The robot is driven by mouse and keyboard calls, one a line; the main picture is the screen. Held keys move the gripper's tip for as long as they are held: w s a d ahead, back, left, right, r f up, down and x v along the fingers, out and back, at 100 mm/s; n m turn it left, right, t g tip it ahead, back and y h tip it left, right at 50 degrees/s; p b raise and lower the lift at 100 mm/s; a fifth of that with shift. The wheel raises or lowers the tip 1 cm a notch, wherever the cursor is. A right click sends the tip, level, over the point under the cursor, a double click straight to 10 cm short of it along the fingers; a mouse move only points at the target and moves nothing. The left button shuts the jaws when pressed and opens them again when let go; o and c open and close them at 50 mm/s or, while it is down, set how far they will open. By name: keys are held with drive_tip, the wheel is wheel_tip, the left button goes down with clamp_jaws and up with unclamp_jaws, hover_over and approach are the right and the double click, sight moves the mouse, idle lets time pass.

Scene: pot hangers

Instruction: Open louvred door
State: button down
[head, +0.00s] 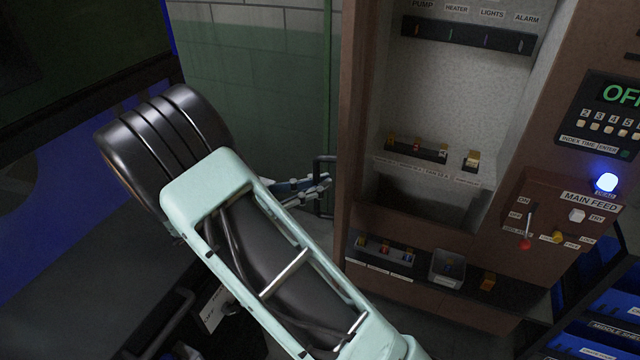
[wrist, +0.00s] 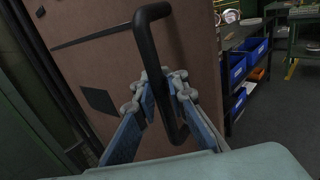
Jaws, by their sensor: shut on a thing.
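A black bar handle (wrist: 163,60) stands out from a plain brown panel (wrist: 110,60) in the wrist view. No louvres show on the part of the panel in sight. My gripper (wrist: 162,92) has its blue-padded fingers on both sides of the handle and is shut on it. In the head view my gripper (head: 318,184) reaches the handle (head: 328,205) at the left side of a brown cabinet (head: 357,120). The panel's face is hidden from the head view.
The brown cabinet has pale recesses, switches and a MAIN FEED panel (head: 575,215) with a lit blue lamp (head: 606,182). Blue bins (wrist: 238,70) stand on a dark rack at the right in the wrist view. Dark floor (wrist: 285,115) lies clear beside it. A green-and-white wall (head: 260,90) stands behind.

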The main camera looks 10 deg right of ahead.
drive_tip(key=shift+s+a+f, duration=0.1)
drive_tip(key=shift+a+f, duration=0.1)
idle(0.3)
drive_tip(key=c, duration=2.3)
unclamp_jaws()
drive_tip(key=shift+c, duration=0.2)
drive_tip(key=o, duration=0.4)
drive_tip(key=shift+s+a+r, duration=0.1)
drive_tip(key=shift+r, duration=0.05)
drive_tip(key=shift+c, duration=0.2)
drive_tip(key=shift+r, duration=0.1)
